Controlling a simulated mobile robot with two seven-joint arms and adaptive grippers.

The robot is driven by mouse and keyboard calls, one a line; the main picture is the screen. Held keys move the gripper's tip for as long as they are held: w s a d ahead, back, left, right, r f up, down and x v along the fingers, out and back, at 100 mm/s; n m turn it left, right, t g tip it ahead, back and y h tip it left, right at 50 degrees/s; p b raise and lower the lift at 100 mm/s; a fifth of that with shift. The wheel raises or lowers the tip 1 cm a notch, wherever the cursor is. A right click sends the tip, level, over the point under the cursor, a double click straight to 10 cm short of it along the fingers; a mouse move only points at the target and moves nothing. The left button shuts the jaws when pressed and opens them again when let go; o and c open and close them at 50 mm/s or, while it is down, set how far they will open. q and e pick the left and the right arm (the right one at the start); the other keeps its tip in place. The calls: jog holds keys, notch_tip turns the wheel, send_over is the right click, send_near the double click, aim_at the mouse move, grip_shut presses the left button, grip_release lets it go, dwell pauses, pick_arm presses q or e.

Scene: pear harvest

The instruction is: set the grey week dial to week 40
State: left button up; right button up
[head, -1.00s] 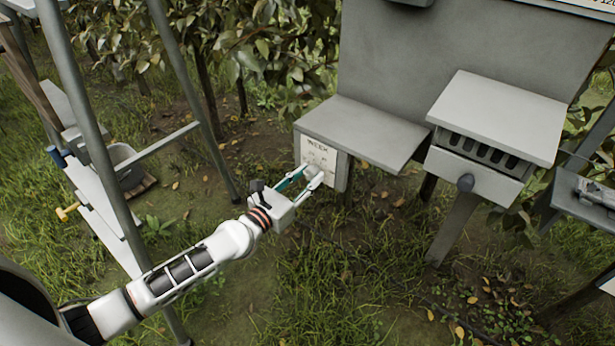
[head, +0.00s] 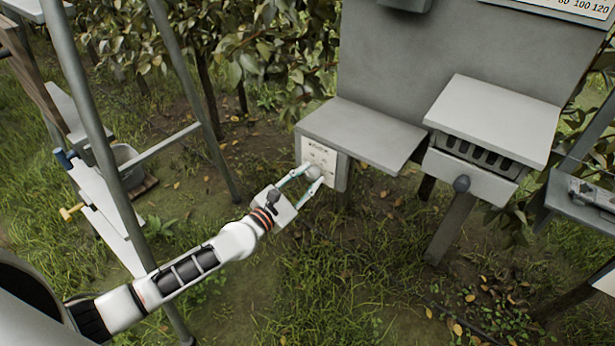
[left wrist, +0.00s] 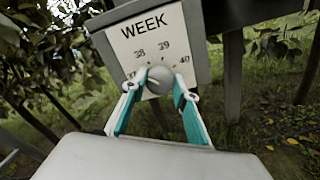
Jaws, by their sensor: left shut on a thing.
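The grey week dial (head: 313,172) is a round knob on a white plate (head: 329,160) under a small grey shelf. In the left wrist view the dial (left wrist: 160,76) sits low on the plate (left wrist: 150,38), which reads WEEK, with 38, 39 and 40 legible; 40 is at the right. A pale mark shows on the knob, but I cannot tell which number it points at. My left gripper (head: 305,175) is shut on the dial, one teal-padded finger on each side, as the left wrist view (left wrist: 160,92) also shows. My right gripper is not in view.
The shelf (head: 365,133) juts out above the plate. A grey box with a slotted front (head: 475,150) and a round knob stands to the right. Ladder legs (head: 190,95) and a side table stand at the left. Grass lies open in front.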

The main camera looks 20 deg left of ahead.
pick_arm(q)
jog(key=m, duration=0.3)
jog(key=shift+r+p, duration=0.15)
jog(key=shift+p, duration=0.25)
jog(key=shift+m, duration=0.9)
jog(key=m+p, duration=0.1)
jog(key=m, duration=0.1)
jog(key=shift+m, duration=0.3)
jog(key=m+p, duration=0.1)
jog(key=m, duration=0.1)
jog(key=shift+m, duration=0.4)
jog(key=m+p, duration=0.1)
jog(key=m, duration=0.1)
jog(key=shift+m, duration=0.3)
jog(key=m+p, duration=0.1)
jog(key=m, duration=0.1)
jog(key=shift+m, duration=0.4)
jog(key=m+p, duration=0.1)
jog(key=m, duration=0.1)
jog(key=shift+m, duration=0.3)
jog(key=m, duration=0.3)
jog(key=shift+p, duration=0.4)
jog(key=shift+m, duration=1.1)
jog(key=shift+m+p, duration=0.3)
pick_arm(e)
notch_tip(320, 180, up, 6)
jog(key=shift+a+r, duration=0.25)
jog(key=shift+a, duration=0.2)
pick_arm(q)
jog(key=shift+f, duration=0.2)
